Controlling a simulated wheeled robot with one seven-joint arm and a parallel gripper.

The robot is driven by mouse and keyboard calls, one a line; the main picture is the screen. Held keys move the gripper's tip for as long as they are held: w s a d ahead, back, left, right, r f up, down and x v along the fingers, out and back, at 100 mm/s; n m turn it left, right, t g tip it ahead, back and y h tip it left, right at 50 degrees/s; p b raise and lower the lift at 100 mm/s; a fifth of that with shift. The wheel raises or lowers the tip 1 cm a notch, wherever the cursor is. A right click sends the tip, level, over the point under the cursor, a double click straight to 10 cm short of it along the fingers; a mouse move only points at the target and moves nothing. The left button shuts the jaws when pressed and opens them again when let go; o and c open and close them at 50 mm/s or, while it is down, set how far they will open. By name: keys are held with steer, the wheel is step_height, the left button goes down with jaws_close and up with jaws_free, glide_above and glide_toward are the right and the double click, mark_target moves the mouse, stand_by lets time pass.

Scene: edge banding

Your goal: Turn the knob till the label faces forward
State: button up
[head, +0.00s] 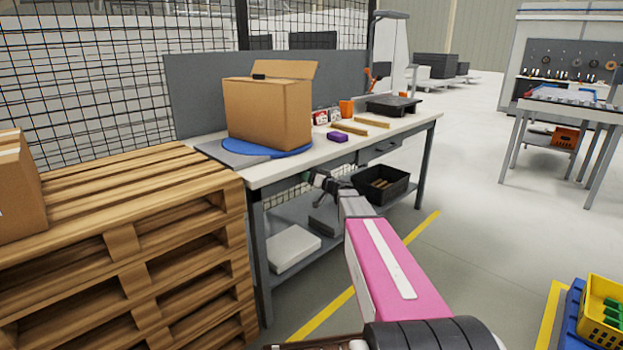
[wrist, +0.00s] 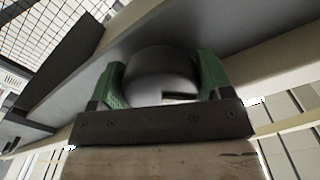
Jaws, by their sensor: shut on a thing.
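A dark grey round knob (wrist: 160,68) fills the middle of the wrist view, under the pale bench edge. My gripper (wrist: 163,82) has its green fingers on both sides of the knob and is shut on it. A light slot-like mark shows low on the knob's face. In the head view my gripper (head: 322,182) is small, at the bench's front edge, and the knob cannot be made out there. A brown cardboard box (head: 268,112) with an open flap stands on a blue round plate (head: 225,150) on the bench. I cannot make out a label on the box's visible sides.
The workbench (head: 290,168) also carries a purple block (head: 337,137), wooden strips (head: 350,128) and a dark tray (head: 393,105). A black bin (head: 383,186) sits below. A pallet stack (head: 120,230) stands close on the left. The floor at right is mostly free.

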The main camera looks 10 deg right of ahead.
steer(key=o, duration=0.9)
steer(key=v, duration=1.1)
